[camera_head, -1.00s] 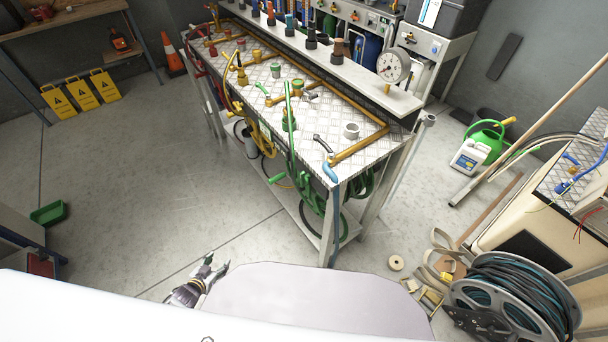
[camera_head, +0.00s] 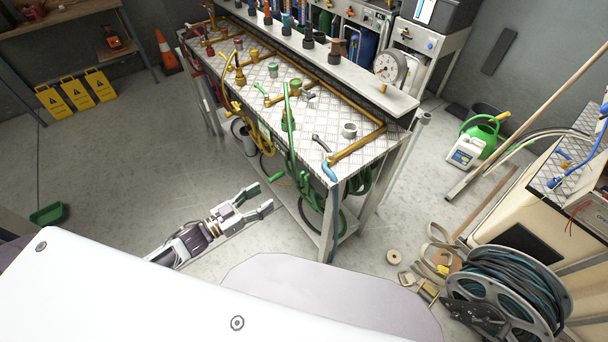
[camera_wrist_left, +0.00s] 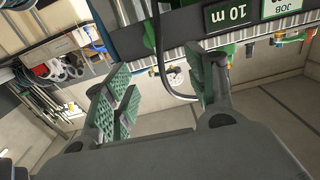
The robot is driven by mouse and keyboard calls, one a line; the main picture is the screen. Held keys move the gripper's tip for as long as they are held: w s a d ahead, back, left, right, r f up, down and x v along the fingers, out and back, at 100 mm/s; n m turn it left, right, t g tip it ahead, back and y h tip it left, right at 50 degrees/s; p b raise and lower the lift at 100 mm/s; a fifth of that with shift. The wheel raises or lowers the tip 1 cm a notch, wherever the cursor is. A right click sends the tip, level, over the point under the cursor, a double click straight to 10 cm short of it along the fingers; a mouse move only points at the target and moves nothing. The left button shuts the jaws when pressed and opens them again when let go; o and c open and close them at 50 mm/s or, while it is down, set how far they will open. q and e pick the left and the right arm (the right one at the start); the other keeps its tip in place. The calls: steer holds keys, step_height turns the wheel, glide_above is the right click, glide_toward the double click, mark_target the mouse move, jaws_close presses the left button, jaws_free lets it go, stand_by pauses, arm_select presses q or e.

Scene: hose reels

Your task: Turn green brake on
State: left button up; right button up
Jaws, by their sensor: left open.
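My left gripper (camera_head: 264,197) is open and empty, left of the workbench front and over the floor. In the left wrist view its two green-padded fingers (camera_wrist_left: 160,85) stand wide apart, with a dark hose behind them. The green hose reel (camera_head: 318,212) hangs under the near end of the bench, partly hidden by green hose (camera_head: 291,140). A green handle (camera_head: 277,178) sticks out to its left, just beyond the fingertips and apart from them. A small green lever (camera_head: 261,88) lies on the bench top. I cannot tell which green part is the brake. My right gripper is out of view.
The metal-topped workbench (camera_head: 355,143) carries yellow pipework and a yellow hose (camera_head: 231,90). A loose cable reel (camera_head: 510,292) stands at lower right. A green watering can (camera_head: 483,135) is on the right.

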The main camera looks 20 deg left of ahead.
mark_target(301, 175)
arm_select(q)
steer(key=shift+s+d+r, duration=0.1)
steer(key=shift+d+r, duration=0.3)
steer(key=shift+r, duration=0.15)
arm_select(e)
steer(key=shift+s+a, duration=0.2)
arm_select(q)
steer(key=shift+w+d, duration=0.1)
steer(key=shift+w, duration=0.1)
steer(key=shift+p+x, duration=0.3)
steer(key=shift+x, duration=6.4)
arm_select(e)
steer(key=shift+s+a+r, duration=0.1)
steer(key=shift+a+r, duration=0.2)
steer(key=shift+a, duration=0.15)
arm_select(q)
steer(key=shift+s+d+r, duration=0.1)
steer(key=c, duration=1)
